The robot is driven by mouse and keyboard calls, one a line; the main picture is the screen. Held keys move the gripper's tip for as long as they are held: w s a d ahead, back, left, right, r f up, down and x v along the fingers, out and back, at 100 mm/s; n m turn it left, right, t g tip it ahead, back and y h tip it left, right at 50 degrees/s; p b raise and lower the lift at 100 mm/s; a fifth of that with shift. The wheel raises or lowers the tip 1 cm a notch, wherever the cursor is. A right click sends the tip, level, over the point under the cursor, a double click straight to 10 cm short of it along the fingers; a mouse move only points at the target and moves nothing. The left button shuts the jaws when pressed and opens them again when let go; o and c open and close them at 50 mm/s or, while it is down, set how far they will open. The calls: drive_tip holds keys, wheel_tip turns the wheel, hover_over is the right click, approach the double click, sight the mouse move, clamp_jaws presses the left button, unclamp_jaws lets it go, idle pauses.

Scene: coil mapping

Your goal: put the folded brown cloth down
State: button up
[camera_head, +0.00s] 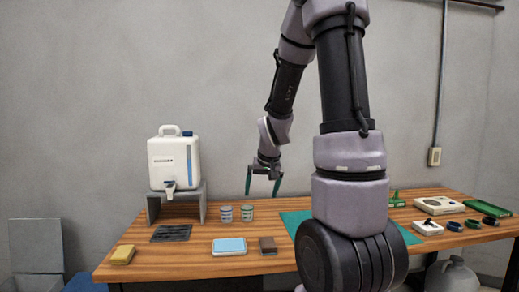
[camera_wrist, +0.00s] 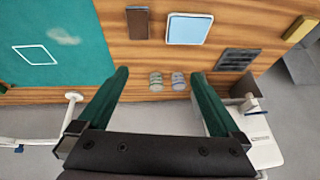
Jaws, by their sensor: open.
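The folded brown cloth (camera_head: 268,245) lies flat on the wooden table, just right of a light blue square item (camera_head: 229,246). In the wrist view the brown cloth (camera_wrist: 138,22) is at the top, left of the light blue item. My gripper (camera_head: 263,190) is open and empty, raised above the back part of the table. In the wrist view its dark green fingers (camera_wrist: 158,72) are spread wide with nothing between them. The cloth is well apart from the fingers.
Two striped cups (camera_head: 236,214) stand behind the cloth. A white water container (camera_head: 174,161) stands on a grey stand (camera_head: 153,208) at the left. A dark slatted item (camera_head: 171,233) and a yellow block (camera_head: 122,255) lie left. A green mat (camera_wrist: 50,55) lies beside the cloth.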

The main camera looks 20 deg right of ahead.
drive_tip(key=s+a+r+t+y, duration=0.1)
drive_tip(key=s+a+r, duration=0.3)
drive_tip(key=s+r, duration=0.5)
drive_tip(key=s+a+r+t+y, duration=0.1)
drive_tip(key=s+a+r, duration=0.4)
drive_tip(key=s+r, duration=0.4)
drive_tip(key=shift+s+a+r, duration=0.25)
drive_tip(key=shift+s+r, duration=0.05)
drive_tip(key=shift+s, duration=0.5)
drive_tip(key=g+h, duration=0.3)
hover_over(268, 242)
drive_tip(key=s+a, duration=0.1)
drive_tip(key=s, duration=0.2)
drive_tip(key=shift+n, duration=0.3)
drive_tip(key=f, duration=3.7)
drive_tip(key=shift+w+f, duration=0.1)
drive_tip(key=shift+w, duration=0.1)
drive_tip(key=shift+x, duration=2.9)
